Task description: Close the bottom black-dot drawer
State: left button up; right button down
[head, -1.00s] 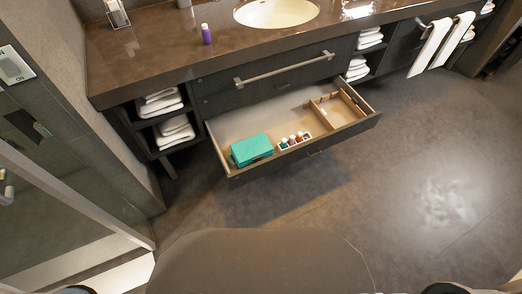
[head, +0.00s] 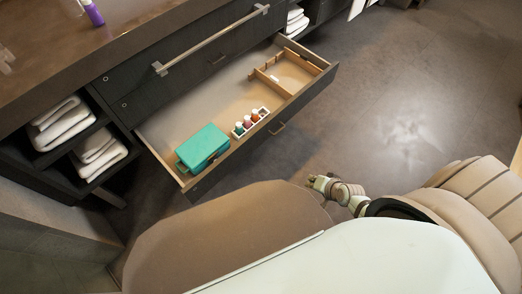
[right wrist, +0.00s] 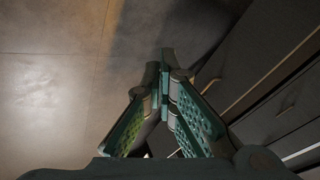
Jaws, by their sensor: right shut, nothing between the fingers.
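The bottom drawer (head: 247,143) of the vanity is pulled far out, with its inside showing from above. Its dark front has a small handle (head: 277,128). A black dot on that front cannot be made out. My right gripper (head: 316,183) is low, in front of the drawer and to the right of its handle, apart from it by a gap over the floor. In the right wrist view my right gripper (right wrist: 165,58) has its fingertips together, with nothing between them. Dark drawer or cabinet fronts show at the right of that view. My left gripper is not in view.
The drawer holds a teal box (head: 203,147), a white holder with small bottles (head: 249,122) and a wooden divider (head: 270,74). A closed drawer with a long bar handle (head: 213,39) is above. Towels (head: 62,122) fill shelves at left. The floor (head: 420,95) at right is clear.

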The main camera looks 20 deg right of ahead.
jog(key=w+f+m+t+y+b, duration=0.1)
jog(key=w+m+t+b, duration=0.1)
jog(key=w+b, duration=0.3)
pick_arm(q)
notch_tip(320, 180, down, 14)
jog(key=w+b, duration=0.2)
jog(key=b, duration=0.2)
pick_arm(e)
jog(key=m+t+y+b, duration=0.2)
jog(key=y+b, duration=0.1)
jog(key=b, duration=0.2)
send_near(257, 134)
notch_tip(257, 134, down, 4)
jog(key=w, duration=0.2)
jog(key=shift+w+a+r+b, duration=0.15)
jog(key=shift+w+a+b, duration=0.3)
jog(key=shift+w+a, duration=0.5)
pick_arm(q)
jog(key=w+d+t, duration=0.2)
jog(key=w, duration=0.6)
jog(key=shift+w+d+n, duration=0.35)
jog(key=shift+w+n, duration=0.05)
pick_arm(e)
jog(key=shift+w+a+r, duration=0.1)
jog(key=shift+w, duration=0.4)
